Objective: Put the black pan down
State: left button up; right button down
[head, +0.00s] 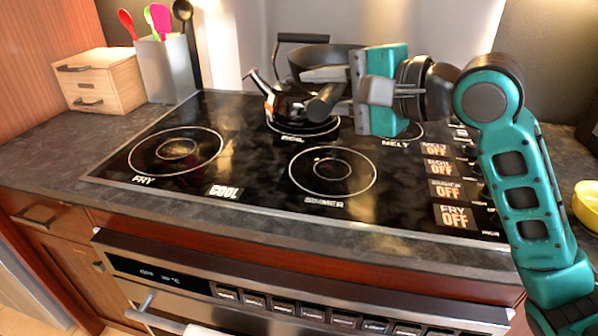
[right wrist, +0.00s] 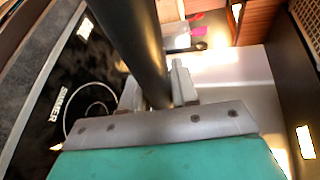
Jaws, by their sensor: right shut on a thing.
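The black pan (head: 318,56) is at the back of the stove in the head view, behind and right of the black kettle (head: 284,100). My right gripper (head: 345,83) is shut on the pan's handle, whose rounded end (head: 325,101) points toward the front. In the right wrist view the dark handle (right wrist: 130,40) runs between the fingers of my right gripper (right wrist: 160,95). The gripper hides part of the pan, and I cannot tell whether its base touches the cooktop. My left gripper is not in view.
The black glass cooktop (head: 250,165) has ringed burners; the front-left one (head: 176,150) and front-middle one (head: 332,171) are bare. A wooden drawer box (head: 104,80) and a grey utensil holder (head: 167,72) stand at the back left. A yellow bowl (head: 588,205) is at the right edge.

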jog(key=shift+g, duration=0.3)
jog(key=f+b, duration=0.1)
jog(key=f, duration=0.3)
jog(key=f+b, duration=0.2)
jog(key=f, duration=0.3)
jog(key=a+f+b, duration=0.1)
jog(key=f, duration=0.4)
jog(key=shift+w+f, duration=0.1)
jog(key=shift+f, duration=0.1)
jog(key=shift+f+b, duration=0.35)
jog(key=shift+f, duration=0.35)
notch_tip(320, 180, down, 4)
jog(key=shift+r+b, duration=0.25)
jog(key=shift+b, duration=0.3)
jog(key=shift+f, duration=0.1)
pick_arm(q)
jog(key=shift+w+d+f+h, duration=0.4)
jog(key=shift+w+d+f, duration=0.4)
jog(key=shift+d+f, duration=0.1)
pick_arm(e)
jog(key=c, duration=1.1)
grip_release()
jog(key=shift+f, duration=0.2)
jog(key=shift+c, duration=0.2)
